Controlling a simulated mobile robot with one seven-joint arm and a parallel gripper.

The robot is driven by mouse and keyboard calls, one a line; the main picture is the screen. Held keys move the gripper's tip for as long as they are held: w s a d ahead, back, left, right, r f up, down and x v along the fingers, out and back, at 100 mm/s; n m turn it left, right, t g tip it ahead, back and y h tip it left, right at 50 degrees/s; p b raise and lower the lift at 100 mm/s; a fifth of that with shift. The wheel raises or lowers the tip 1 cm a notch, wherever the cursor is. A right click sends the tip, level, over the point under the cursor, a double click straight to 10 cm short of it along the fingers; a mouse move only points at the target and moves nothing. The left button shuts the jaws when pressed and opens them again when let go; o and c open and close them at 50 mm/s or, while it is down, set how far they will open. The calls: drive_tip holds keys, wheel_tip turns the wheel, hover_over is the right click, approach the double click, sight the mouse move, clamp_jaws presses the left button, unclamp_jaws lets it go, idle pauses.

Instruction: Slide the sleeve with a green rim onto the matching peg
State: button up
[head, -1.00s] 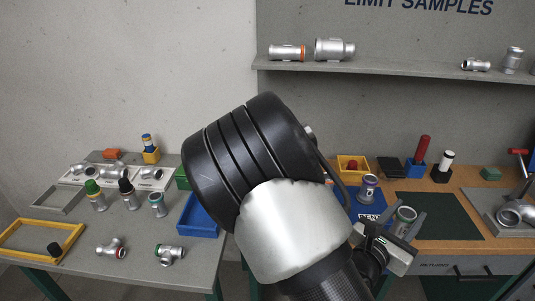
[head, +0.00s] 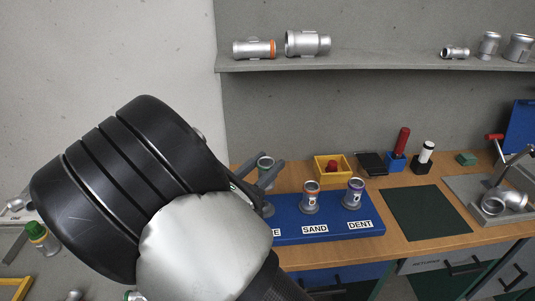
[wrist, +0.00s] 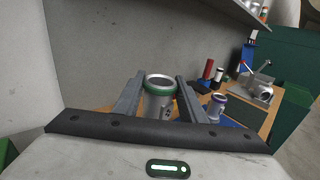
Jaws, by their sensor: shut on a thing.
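My gripper (wrist: 160,95) is shut on the sleeve with a green rim (wrist: 159,104), which stands between its two fingers in the wrist view. In the head view the sleeve (head: 265,163) shows partly behind the fingers, above the left end of the blue board (head: 340,229). A grey metal piece (head: 267,209) shows just below my gripper at that end; I cannot tell whether it is the bare peg. The left label is partly hidden by my arm.
A red-handled tool in a blue base (head: 396,163), a white one (head: 424,157) and a dark green mat (head: 430,215) lie to the right. A shelf (head: 370,64) with castings runs above.

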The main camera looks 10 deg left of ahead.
drive_tip(key=shift+a+r, duration=0.1)
drive_tip(key=shift+a, duration=0.15)
drive_tip(key=shift+s, duration=0.1)
drive_tip(key=shift+r+p, duration=0.1)
drive_tip(key=shift+p, duration=0.3)
drive_tip(key=shift+f+b, duration=1.9)
drive_tip(key=shift+f, duration=1.1)
drive_tip(key=shift+f, duration=1.8)
drive_tip(key=o, duration=1.4)
drive_tip(key=shift+o, duration=0.2)
drive_tip(key=shift+f, duration=0.1)
drive_tip(key=shift+s, duration=0.15)
